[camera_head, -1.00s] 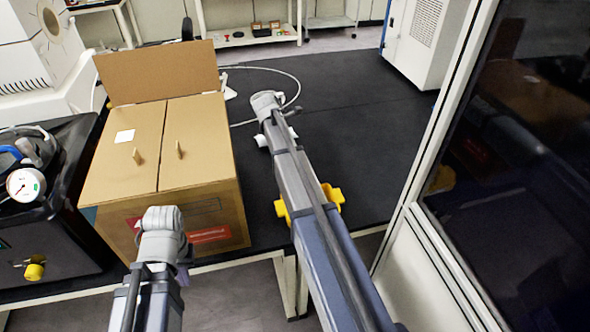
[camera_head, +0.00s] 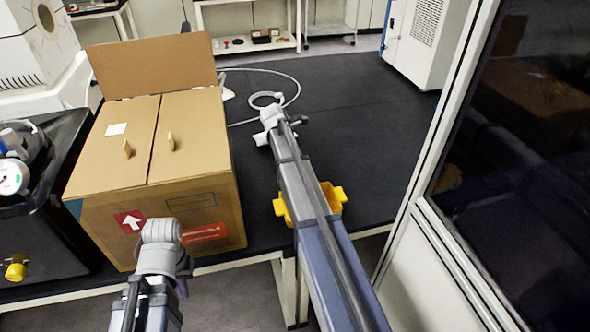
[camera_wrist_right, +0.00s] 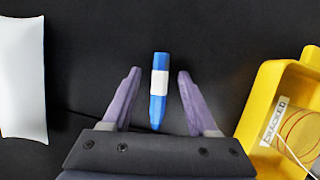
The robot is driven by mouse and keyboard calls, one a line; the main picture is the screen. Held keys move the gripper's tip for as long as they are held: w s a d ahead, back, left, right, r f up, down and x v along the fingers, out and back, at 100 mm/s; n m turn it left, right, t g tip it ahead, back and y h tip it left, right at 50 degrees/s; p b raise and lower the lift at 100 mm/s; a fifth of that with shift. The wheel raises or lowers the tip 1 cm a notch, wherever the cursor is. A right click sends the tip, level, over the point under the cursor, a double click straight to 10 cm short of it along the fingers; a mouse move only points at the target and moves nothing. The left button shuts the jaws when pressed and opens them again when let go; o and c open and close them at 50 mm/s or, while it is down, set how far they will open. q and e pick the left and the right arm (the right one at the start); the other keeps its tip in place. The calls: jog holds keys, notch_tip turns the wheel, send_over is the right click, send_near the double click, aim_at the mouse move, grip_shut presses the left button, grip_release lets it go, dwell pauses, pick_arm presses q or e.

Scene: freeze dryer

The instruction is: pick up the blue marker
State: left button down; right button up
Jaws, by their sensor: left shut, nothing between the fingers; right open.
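The blue marker (camera_wrist_right: 158,107) with a white band lies on the black table top in the right wrist view. My right gripper (camera_wrist_right: 159,74) is open, with one purple finger on each side of the marker. Dark gaps show between the marker and both fingers. In the head view the marker is hidden behind my right arm. My left gripper (camera_head: 182,287) is at the lower left of the head view, in front of the cardboard box and mostly hidden by its own wrist. It is shut and empty.
A yellow bin (camera_wrist_right: 251,111) stands right of the marker; it also shows beside my right arm in the head view (camera_head: 335,206). A white object (camera_wrist_right: 22,80) lies to the left. A cardboard box (camera_head: 110,165) stands left on the table. A glass-panelled frame (camera_head: 425,165) borders the right.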

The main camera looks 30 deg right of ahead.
jog(key=shift+f, duration=0.15)
dwell(0.3)
grip_shut()
dwell(0.4)
